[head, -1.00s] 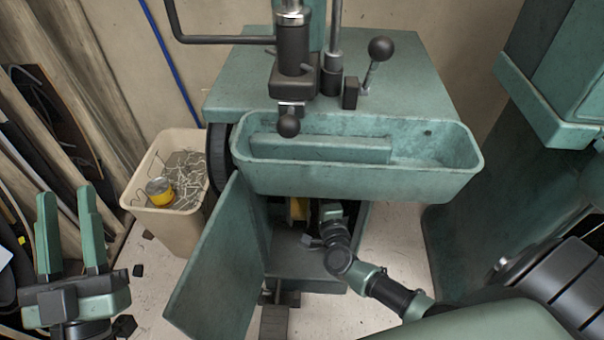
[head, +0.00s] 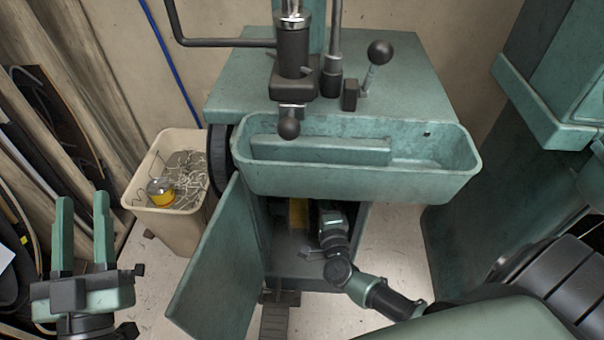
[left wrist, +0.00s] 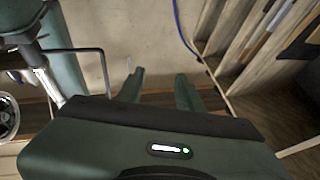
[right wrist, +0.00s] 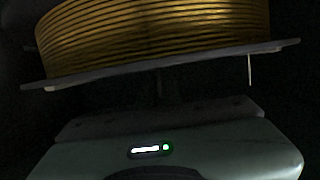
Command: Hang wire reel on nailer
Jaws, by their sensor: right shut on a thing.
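The nailer (head: 400,100) is the green machine in the middle of the head view, with its lower cabinet open. The wire reel (head: 298,213) shows as a small yellow patch inside the dark cabinet. In the right wrist view, the reel's yellow wire (right wrist: 160,40) and dark flange fill the top, close in front of the gripper. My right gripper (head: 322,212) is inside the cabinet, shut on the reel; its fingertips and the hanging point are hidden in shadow. My left gripper (head: 83,215) is open and empty, left of the bin; its fingers also show in the left wrist view (left wrist: 160,88).
The cabinet door (head: 215,260) stands open to the left of the opening. A green trough (head: 355,182) overhangs the opening. A pedal (head: 275,318) is below.

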